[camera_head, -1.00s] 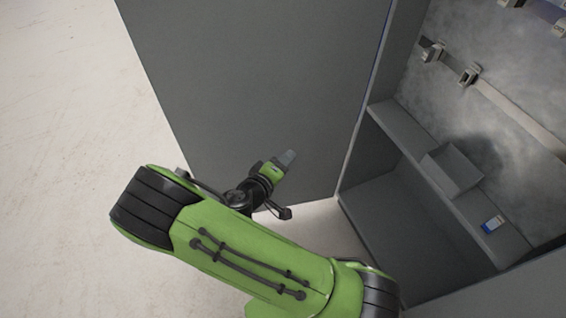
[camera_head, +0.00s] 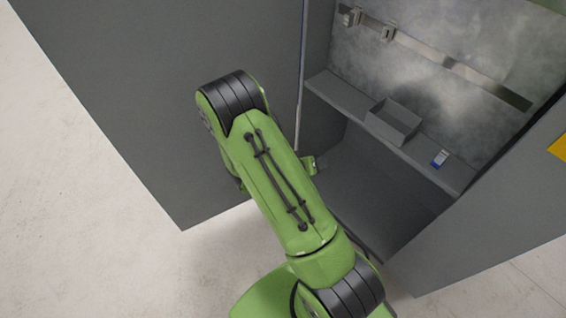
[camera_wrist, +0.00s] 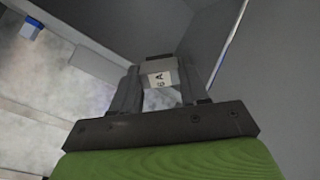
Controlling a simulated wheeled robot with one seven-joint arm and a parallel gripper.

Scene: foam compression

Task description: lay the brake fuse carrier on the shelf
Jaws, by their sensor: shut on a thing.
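The brake fuse carrier (camera_wrist: 158,68), a grey block with a white label reading "6 A", is between the fingertips of my gripper (camera_wrist: 160,80) in the wrist view. My gripper is shut on it. In the head view my own arm hides the carrier and most of the gripper; only a small part of the wrist end shows beside the cabinet opening. The shelf (camera_head: 340,94) is a grey ledge across the inside of the open cabinet, to the right of and beyond my arm. The carrier is held clear of the shelf.
A grey open bin (camera_head: 395,121) and a small blue-and-white box (camera_head: 440,158) stand on the shelf. A metal rail (camera_head: 450,66) with clips runs along the back wall above. The grey cabinet door (camera_head: 190,90) stands open at left. The shelf's left end looks bare.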

